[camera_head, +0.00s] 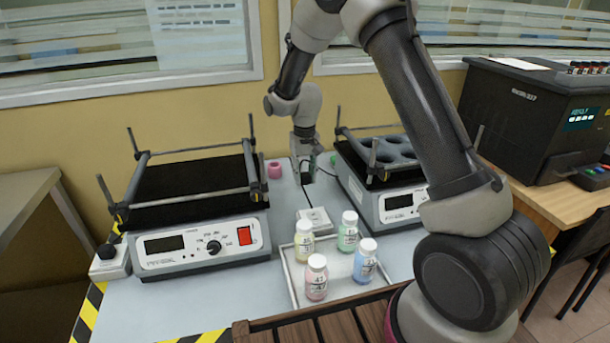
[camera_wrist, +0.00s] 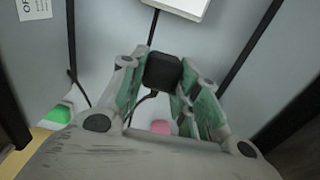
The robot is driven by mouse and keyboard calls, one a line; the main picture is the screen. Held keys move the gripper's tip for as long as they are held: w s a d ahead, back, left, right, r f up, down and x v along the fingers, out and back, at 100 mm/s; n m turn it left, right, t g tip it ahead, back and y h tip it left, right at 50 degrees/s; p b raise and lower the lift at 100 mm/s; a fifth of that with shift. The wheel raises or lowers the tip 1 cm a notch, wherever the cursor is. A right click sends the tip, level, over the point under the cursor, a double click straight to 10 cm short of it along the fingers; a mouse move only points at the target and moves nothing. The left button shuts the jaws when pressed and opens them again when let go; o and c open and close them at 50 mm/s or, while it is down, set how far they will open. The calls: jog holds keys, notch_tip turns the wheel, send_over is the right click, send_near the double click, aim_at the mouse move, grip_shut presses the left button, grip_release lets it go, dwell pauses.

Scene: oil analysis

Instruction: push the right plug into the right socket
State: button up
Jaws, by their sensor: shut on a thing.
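My gripper (camera_head: 305,168) points down between the two shakers, behind the tray of bottles. In the wrist view my gripper (camera_wrist: 162,85) has its green-padded fingers shut on the black plug (camera_wrist: 162,71). A dark cable runs from the plug. The right socket (camera_head: 315,219) is a white block on the table, nearer the camera than the gripper and behind the tray. Its edge shows at the top of the wrist view (camera_wrist: 178,6), apart from the plug. The socket's holes are not clear in either view.
The left shaker (camera_head: 203,245) and the right shaker (camera_head: 395,207) flank the gap. A white tray (camera_head: 338,272) holds several capped bottles. A pink object (camera_head: 274,170) stands behind. Another white socket (camera_head: 110,265) with a black plug sits at the far left. A black machine (camera_head: 530,120) is at the right.

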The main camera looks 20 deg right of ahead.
jog(key=s, duration=0.1)
jog(key=s+r, duration=0.1)
jog(key=s+a+r, duration=0.1)
jog(key=s, duration=0.1)
jog(key=shift+r, duration=0.25)
send_over(314, 216)
jog(key=f, duration=0.1)
jog(key=shift+w+f, duration=0.1)
jog(key=shift+f, duration=2.9)
jog(key=shift+f, duration=0.55)
jog(key=o, duration=1)
